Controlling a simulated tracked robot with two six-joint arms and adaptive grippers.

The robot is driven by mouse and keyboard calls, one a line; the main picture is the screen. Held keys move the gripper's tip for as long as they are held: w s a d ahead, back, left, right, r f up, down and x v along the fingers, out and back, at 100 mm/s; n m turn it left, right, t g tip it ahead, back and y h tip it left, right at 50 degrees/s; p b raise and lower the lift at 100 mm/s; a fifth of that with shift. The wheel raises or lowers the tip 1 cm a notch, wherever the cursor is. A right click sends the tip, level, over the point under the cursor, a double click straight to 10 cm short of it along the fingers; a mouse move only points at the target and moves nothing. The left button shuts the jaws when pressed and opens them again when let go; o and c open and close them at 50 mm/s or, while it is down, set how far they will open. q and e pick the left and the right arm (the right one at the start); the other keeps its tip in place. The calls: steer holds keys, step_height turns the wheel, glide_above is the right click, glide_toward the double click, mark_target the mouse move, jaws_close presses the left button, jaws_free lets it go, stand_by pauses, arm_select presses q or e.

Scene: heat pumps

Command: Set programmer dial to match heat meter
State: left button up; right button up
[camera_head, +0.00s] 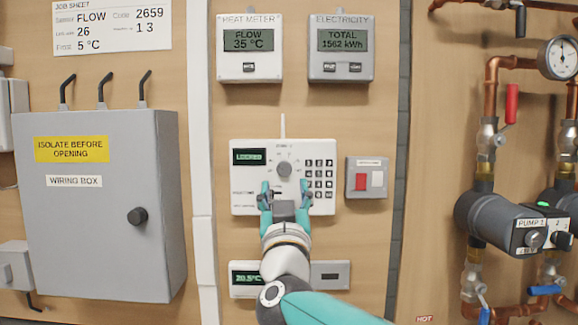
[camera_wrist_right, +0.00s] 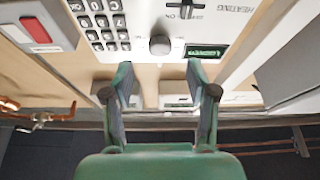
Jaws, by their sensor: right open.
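The white programmer (camera_head: 240,200) is on the wooden wall, with a green display (camera_head: 262,157) reading LOCKED, a grey round dial (camera_head: 284,169) and a dark keypad (camera_head: 320,178). The heat meter (camera_head: 249,72) above it reads FLOW 35 °C. My right gripper (camera_head: 285,187) is open in front of the programmer, its teal fingers below and either side of the dial in the picture. In the right wrist view the dial (camera_wrist_right: 160,45) sits beyond the gap between the open fingertips (camera_wrist_right: 159,72), apart from them. The gripper hides the programmer's lower middle. My left gripper is not in view.
A red-and-white switch box (camera_head: 367,178) is right of the programmer. A grey wiring box (camera_head: 100,225) stands at left. A lower unit (camera_head: 330,274) reads 20.5°C. The electricity meter (camera_head: 341,75) and job sheet (camera_head: 111,28) are above. Copper pipes and a pump (camera_head: 495,220) are right.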

mark_target(286, 171)
steer(key=shift+p+x, duration=0.95)
steer(key=shift+x, duration=1.85)
steer(key=shift+c, duration=0.2)
steer(key=c, duration=1.1)
steer(key=shift+d, duration=0.4)
jaws_close()
steer(key=shift+a, duration=0.3)
steer(key=shift+d+r, duration=0.1)
